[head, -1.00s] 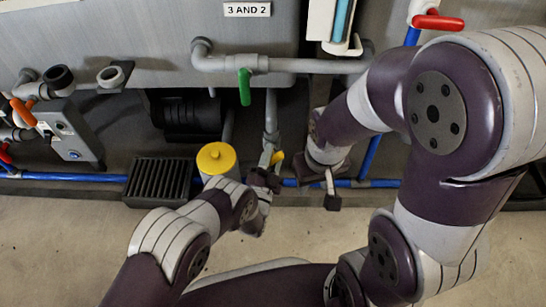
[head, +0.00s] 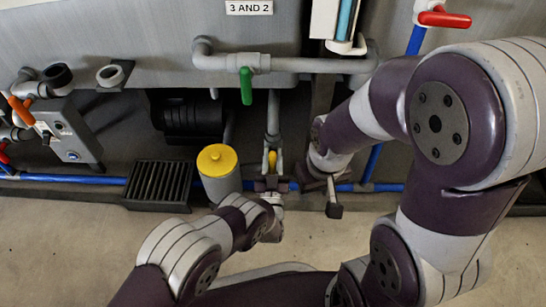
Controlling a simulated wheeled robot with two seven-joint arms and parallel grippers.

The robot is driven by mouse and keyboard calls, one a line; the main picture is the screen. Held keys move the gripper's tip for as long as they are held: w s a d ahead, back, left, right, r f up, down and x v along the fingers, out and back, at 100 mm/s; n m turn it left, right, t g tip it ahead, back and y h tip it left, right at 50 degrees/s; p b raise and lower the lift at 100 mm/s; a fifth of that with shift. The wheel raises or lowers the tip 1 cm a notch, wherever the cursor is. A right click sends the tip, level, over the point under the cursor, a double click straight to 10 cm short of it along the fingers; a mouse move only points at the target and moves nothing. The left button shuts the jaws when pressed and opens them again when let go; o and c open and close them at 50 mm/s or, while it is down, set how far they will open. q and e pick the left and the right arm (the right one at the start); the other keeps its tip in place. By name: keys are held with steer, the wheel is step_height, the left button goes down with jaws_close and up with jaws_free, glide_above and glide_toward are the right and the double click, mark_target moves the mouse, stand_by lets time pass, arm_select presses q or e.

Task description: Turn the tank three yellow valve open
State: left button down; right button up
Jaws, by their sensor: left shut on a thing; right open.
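The yellow valve handle (head: 272,160) sits low on the grey vertical pipe (head: 273,115) below the tank marked "3 AND 2". My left gripper (head: 272,176) is at this handle and shut on it, with its fingers on both sides. Only a small part of the yellow handle shows, standing about in line with the pipe. My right gripper (head: 333,195) is to the right of the valve, open and apart from it, low near the blue pipe.
A grey canister with a yellow lid (head: 216,160) stands just left of the valve. A green valve handle (head: 246,86) hangs above it. A black grate (head: 157,182) and a blue floor pipe (head: 100,179) lie left. A red handle (head: 444,19) is at upper right.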

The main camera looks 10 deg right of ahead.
arm_select(q)
steer(key=shift+f+n, duration=0.1)
steer(key=shift+n, duration=0.2)
steer(key=c, duration=1)
jaws_free()
steer(key=shift+o, duration=0.2)
